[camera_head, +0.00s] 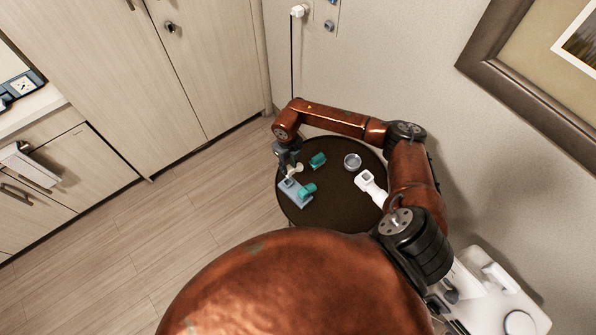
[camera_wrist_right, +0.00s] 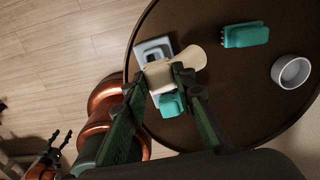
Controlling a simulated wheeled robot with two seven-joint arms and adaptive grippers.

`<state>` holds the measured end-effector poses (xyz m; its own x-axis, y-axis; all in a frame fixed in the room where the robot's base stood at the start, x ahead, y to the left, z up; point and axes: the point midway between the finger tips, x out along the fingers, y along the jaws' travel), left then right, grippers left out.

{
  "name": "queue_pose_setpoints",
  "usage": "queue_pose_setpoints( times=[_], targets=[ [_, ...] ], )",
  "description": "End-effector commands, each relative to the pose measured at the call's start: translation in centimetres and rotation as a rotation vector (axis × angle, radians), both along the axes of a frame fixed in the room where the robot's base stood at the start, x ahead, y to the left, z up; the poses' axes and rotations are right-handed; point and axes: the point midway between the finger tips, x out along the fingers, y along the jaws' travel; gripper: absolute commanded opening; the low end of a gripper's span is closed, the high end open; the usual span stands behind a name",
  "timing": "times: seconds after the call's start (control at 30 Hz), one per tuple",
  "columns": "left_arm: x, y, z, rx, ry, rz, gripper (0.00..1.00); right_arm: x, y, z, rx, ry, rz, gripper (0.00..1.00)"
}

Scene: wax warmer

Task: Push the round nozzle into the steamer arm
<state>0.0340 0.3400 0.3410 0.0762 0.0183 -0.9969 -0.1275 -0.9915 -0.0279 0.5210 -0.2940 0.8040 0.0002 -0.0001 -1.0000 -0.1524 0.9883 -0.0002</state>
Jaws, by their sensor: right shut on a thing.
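My right gripper (camera_wrist_right: 160,82) is shut on a cream-coloured piece (camera_wrist_right: 190,60) with a flared, rounded end, possibly the round nozzle. In the head view the right gripper (camera_head: 291,168) is over the left side of the round table. Just under the piece lies a pale blue block (camera_wrist_right: 153,48) with a teal part (camera_wrist_right: 172,104); I cannot tell whether they touch. A white device (camera_head: 371,187) with a square head lies on the table's right side. I cannot tell which thing is the steamer arm. My left gripper (camera_wrist_right: 57,146) shows small in the wrist view, fingers apart and empty.
The dark round table (camera_head: 330,210) also holds a teal brush-like block (camera_wrist_right: 246,35) and a small round dish (camera_wrist_right: 291,71). My right arm arches over the table's back and right. A wall stands behind, cabinets (camera_head: 120,70) at the left. The front of the tabletop is clear.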

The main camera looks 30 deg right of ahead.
Motion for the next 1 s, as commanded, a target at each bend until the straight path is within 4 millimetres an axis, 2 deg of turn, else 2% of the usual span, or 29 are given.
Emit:
queue_pose_setpoints(
  times=[0.43, 1.0],
  targets=[
    [0.0, 0.0, 0.3, 0.000, -0.001, 0.000, 0.50, 0.0, 0.0, 0.4, 0.001, 0.000, 0.000, 0.00],
    [0.3, 0.0, 1.7, -0.001, -0.005, 0.000, 0.50, 0.0, 0.1, 2.6, 0.001, 0.000, 0.000, 0.00]
  ],
)
